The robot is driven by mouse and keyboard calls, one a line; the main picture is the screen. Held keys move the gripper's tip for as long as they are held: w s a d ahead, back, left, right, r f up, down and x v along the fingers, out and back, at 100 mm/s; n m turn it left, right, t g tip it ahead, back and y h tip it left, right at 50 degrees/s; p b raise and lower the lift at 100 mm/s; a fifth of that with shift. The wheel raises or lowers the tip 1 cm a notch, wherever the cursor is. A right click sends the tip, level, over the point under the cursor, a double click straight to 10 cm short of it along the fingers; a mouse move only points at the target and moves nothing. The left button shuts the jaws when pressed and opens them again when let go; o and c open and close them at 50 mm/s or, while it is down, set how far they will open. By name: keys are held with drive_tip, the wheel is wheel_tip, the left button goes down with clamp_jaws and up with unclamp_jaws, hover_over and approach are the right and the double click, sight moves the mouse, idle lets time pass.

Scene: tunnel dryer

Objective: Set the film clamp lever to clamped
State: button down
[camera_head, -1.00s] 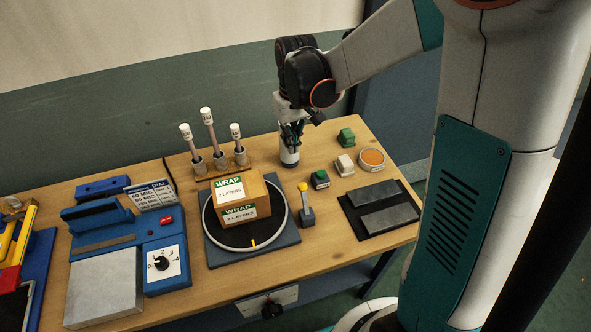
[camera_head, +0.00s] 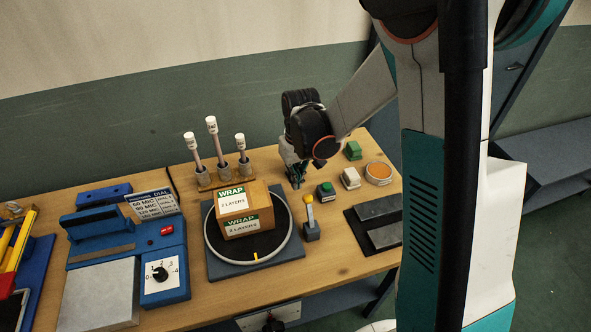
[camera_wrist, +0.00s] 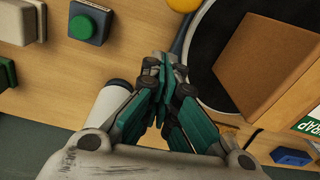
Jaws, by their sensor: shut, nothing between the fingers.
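A small lever with a yellow knob (camera_head: 309,199) stands on a grey base (camera_head: 311,232), right of the turntable. Its handle points up and away toward the back. It carries no readable label, so I cannot confirm that it is the film clamp lever. My gripper (camera_head: 296,183) is behind the lever, apart from it. In the wrist view the gripper (camera_wrist: 166,62) is shut with nothing between its fingertips. A yellow knob (camera_wrist: 183,4) shows at the top edge there, partly cut off. A white cylinder with a black end (camera_wrist: 120,88) is left of the fingers.
A carton (camera_head: 239,207) sits on the turntable (camera_head: 213,262). A green button box (camera_head: 326,192), a white block (camera_head: 350,178) and an orange-topped round tin (camera_head: 378,172) stand right of the gripper. Three upright rods (camera_head: 217,140) stand at the back left. Dark plates (camera_head: 385,236) lie front right.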

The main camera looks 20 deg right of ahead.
drive_tip(key=shift+s+d+r, duration=0.1)
drive_tip(key=shift+s+r, duration=0.15)
drive_tip(key=shift+s, duration=0.4)
drive_tip(key=shift+s+d+r, duration=0.1)
drive_tip(key=shift+s+r, duration=0.15)
drive_tip(key=shift+s, duration=0.35)
drive_tip(key=shift+s+d+r, duration=0.1)
drive_tip(key=shift+s+r, duration=0.15)
drive_tip(key=shift+s, duration=0.4)
